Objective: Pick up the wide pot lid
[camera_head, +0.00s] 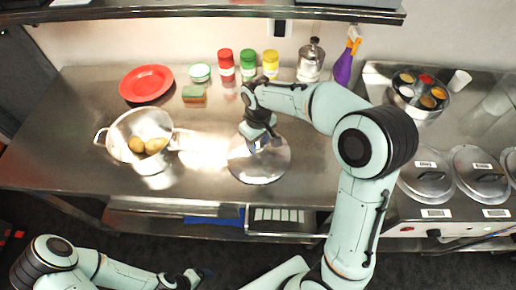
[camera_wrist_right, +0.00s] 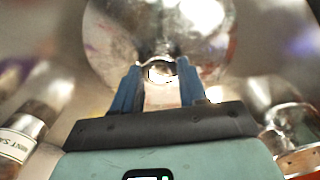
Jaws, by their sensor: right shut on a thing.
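The wide pot lid (camera_head: 262,172) is a round, shiny metal disc at the middle of the steel counter. My right gripper (camera_head: 264,143) is over its centre, shut on the knob. In the right wrist view, the lid (camera_wrist_right: 160,30) fills the top middle, and the two blue fingers of the right gripper (camera_wrist_right: 160,82) stand either side of the knob. I cannot tell whether the lid touches the counter. My left gripper (camera_head: 195,278) is low at the bottom of the head view, away from the counter; its finger gap is unclear.
A two-handled pot (camera_head: 116,148) with potatoes stands left on the counter (camera_head: 60,150). A red plate (camera_head: 146,83), a sponge (camera_head: 194,93), several jars and a purple spray bottle (camera_head: 344,68) stand behind. Lidded containers (camera_head: 428,180) are at right. The counter's front left is clear.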

